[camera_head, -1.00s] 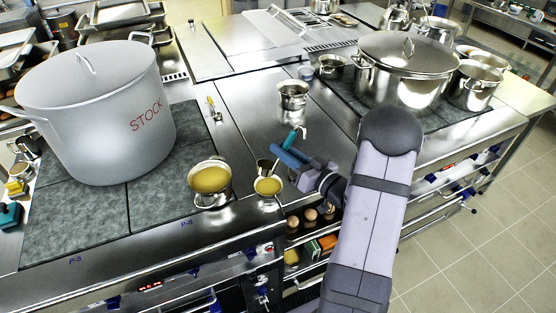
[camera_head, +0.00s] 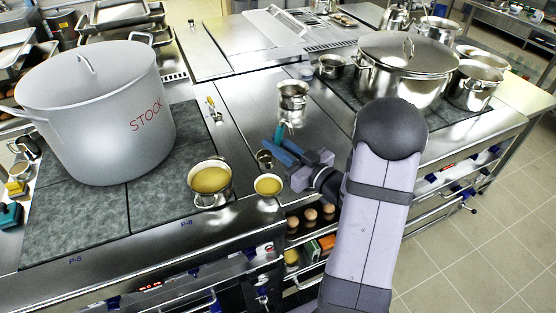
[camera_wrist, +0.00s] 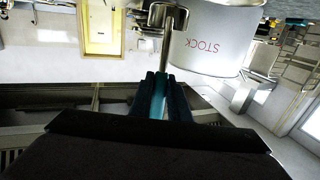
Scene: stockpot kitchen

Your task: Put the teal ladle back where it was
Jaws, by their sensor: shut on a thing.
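The teal ladle (camera_head: 280,131) is in my gripper (camera_head: 281,149), which is shut on its handle. In the head view a bit of teal handle sticks up past the fingers, and its small steel cup (camera_head: 264,157) hangs just left of them. In the wrist view the teal handle (camera_wrist: 158,95) runs between the fingers to the steel cup (camera_wrist: 166,18). The ladle is just behind a small bowl of yellow liquid (camera_head: 268,185), apart from it as far as I can tell. The cup's contents are not clear.
A pot of yellow liquid (camera_head: 210,181) stands left of the small bowl. A steel pot (camera_head: 292,97) stands behind my gripper. The big STOCK pot (camera_head: 95,115) fills the left, and a lidded pot (camera_head: 405,70) stands at right. Bare steel counter (camera_head: 240,125) lies between.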

